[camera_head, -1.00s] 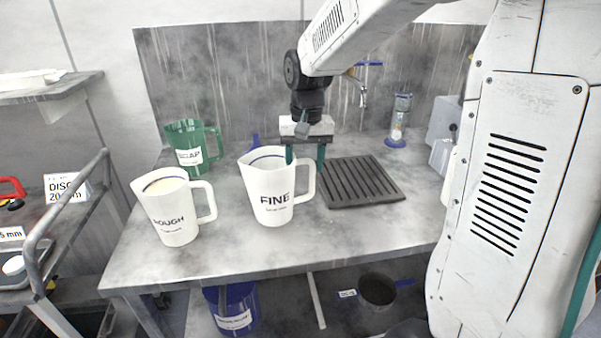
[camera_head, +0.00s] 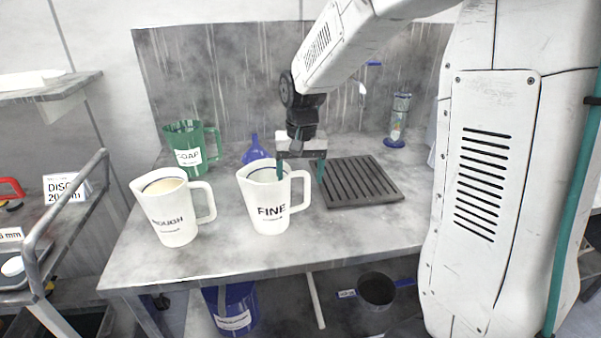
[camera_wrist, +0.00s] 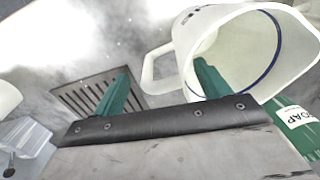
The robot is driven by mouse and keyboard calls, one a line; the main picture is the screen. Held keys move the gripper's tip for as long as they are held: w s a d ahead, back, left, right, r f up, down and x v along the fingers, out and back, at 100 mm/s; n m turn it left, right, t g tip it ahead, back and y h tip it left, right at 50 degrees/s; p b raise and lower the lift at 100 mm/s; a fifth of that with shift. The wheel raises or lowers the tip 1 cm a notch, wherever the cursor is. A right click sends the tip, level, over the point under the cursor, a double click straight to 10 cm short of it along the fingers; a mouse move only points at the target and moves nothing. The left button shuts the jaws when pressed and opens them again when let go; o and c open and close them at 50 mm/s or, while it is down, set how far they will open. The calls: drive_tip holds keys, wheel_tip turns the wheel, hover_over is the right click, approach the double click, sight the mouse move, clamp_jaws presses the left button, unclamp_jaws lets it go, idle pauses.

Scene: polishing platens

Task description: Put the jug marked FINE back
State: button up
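The white jug marked FINE (camera_head: 268,205) stands upright on the metal bench, right of the white jug marked ROUGH (camera_head: 172,212). In the wrist view, the FINE jug (camera_wrist: 300,40) shows a blue ring inside its wide mouth. My gripper (camera_head: 300,175) is at the FINE jug's handle with its two green fingers apart. In the wrist view, the handle lies between the fingers of my gripper (camera_wrist: 160,78), and the right finger overlaps the jug's mouth. Whether a finger touches the jug is unclear. A green jug marked SOAP (camera_head: 188,148) stands behind ROUGH.
A dark ribbed drain mat (camera_head: 385,198) lies right of the FINE jug. A blue funnel (camera_head: 254,150) stands behind it, and a clear cylinder with a blue base (camera_head: 398,122) stands at the back right. A blue bucket (camera_head: 232,308) and dark pot (camera_head: 376,290) are below the bench.

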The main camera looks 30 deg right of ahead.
drive_tip(key=shift+r, duration=0.1)
wheel_tip(320, 180, up, 12)
drive_tip(key=s+a+f+n, duration=0.1)
drive_tip(key=s+a+n, duration=0.1)
drive_tip(key=s, duration=1.1)
drive_tip(key=s+a+f+n+t, duration=0.1)
drive_tip(key=s+a+f+n, duration=0.1)
drive_tip(key=s, duration=1.2)
drive_tip(key=shift+s+f, duration=0.15)
drive_tip(key=shift+s, duration=0.05)
